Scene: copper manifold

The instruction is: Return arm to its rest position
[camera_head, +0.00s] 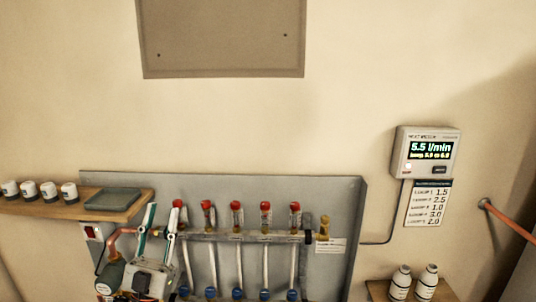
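My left gripper (163,209) is at the lower left of the head view, in front of the left end of the manifold. Its two pale, green-edged fingers point up and stand apart, with nothing clearly held between them. The copper manifold (250,237) is a horizontal bar with several red-topped flow gauges above and blue caps below. The gripper overlaps its left end, and I cannot tell whether they touch. My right gripper is out of view.
A grey backplate (335,200) carries the manifold. A wooden shelf (150,200) at left holds several white-capped items and a dark tray (112,198). At right are a wall display (427,152) reading 5.5 l/min, a number chart (428,203), two white bottles (400,283) and a copper pipe (510,222).

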